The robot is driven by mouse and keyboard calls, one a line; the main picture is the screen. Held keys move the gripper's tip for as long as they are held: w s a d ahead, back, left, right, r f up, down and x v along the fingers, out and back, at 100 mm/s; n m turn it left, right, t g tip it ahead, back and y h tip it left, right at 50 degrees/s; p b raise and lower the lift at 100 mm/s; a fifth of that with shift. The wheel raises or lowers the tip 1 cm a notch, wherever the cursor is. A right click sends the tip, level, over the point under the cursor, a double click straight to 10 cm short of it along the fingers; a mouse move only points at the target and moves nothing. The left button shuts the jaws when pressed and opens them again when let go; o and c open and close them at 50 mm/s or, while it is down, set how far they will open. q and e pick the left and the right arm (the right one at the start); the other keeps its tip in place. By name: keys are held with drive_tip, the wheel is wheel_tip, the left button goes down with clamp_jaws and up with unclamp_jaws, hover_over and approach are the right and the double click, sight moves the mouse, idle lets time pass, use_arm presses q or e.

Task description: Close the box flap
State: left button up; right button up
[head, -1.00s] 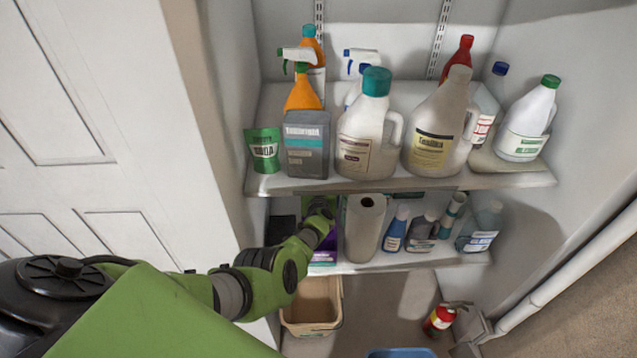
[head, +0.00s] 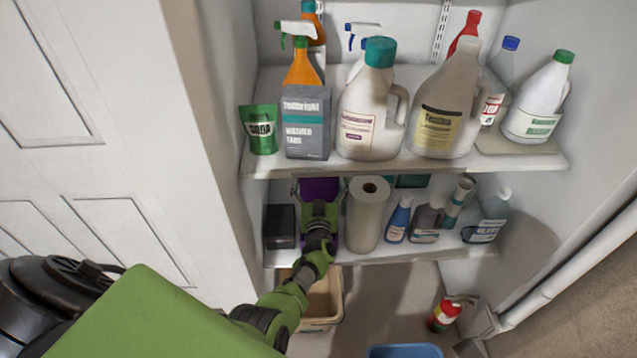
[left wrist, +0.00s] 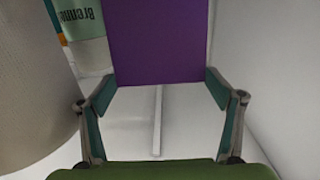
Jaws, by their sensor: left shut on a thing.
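A purple box (head: 318,188) stands on the lower shelf, between a dark box and a paper roll. My left gripper (head: 319,205) is in front of it and hides much of it. In the left wrist view a flat purple face (left wrist: 160,40) fills the top middle, between the two fingers of my left gripper (left wrist: 160,82). The fingers are spread to about its width and shut on the purple box at its sides. A separate flap cannot be made out. My right gripper is not in view.
The paper roll (head: 368,215) stands close on the right and the dark box (head: 280,227) on the left. The upper shelf (head: 400,168) with several bottles hangs just above.

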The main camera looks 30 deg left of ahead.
use_arm(q)
drive_tip(key=s+f+t+b, duration=0.1)
drive_tip(key=b, duration=0.1)
drive_tip(key=s+d+f+t+y+b, duration=0.1)
drive_tip(key=b, duration=0.2)
drive_tip(key=shift+s+d, duration=0.2)
drive_tip(key=shift+s, duration=0.05)
drive_tip(key=shift+s+d+r+t+y+b, duration=0.1)
drive_tip(key=shift+s+d+t+y+b, duration=0.3)
drive_tip(key=shift+b, duration=0.5)
drive_tip(key=shift+a, duration=0.15)
drive_tip(key=o, duration=1.6)
drive_tip(key=shift+c, duration=0.2)
